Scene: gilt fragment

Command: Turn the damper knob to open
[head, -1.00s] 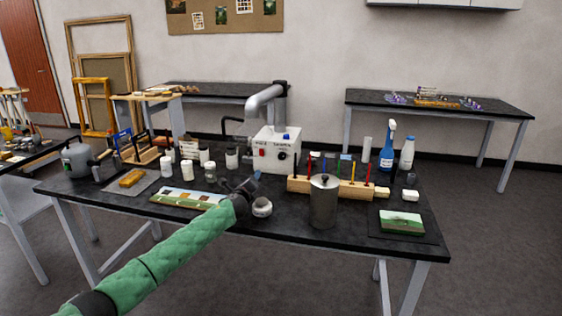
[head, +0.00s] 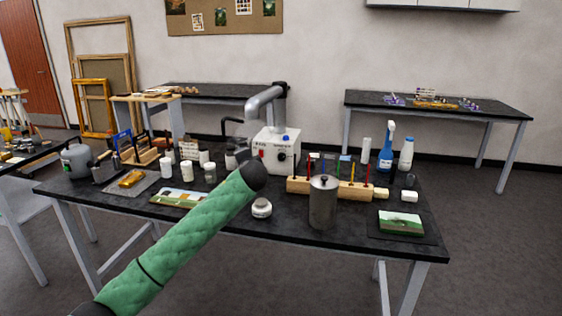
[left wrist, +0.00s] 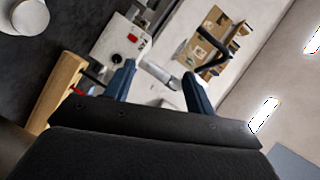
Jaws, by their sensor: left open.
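The damper knob (head: 283,157) is a small dark knob on the front of a white box (head: 270,144) with a grey exhaust pipe (head: 265,101). Its exact setting is too small to read. My left gripper (left wrist: 158,69) is open and empty in the left wrist view, its two blue fingers apart. The white box also shows there (left wrist: 115,38), beyond and left of the fingers, with its red switch (left wrist: 132,37). In the head view my dark wrist is in front of the box's lower left, apart from the knob, and hides the fingers. My right gripper is not in view.
A wooden rack (head: 328,187) with coloured sticks stands right of the box, and a metal canister (head: 323,204) stands in front of it. Several small jars stand left of the box.

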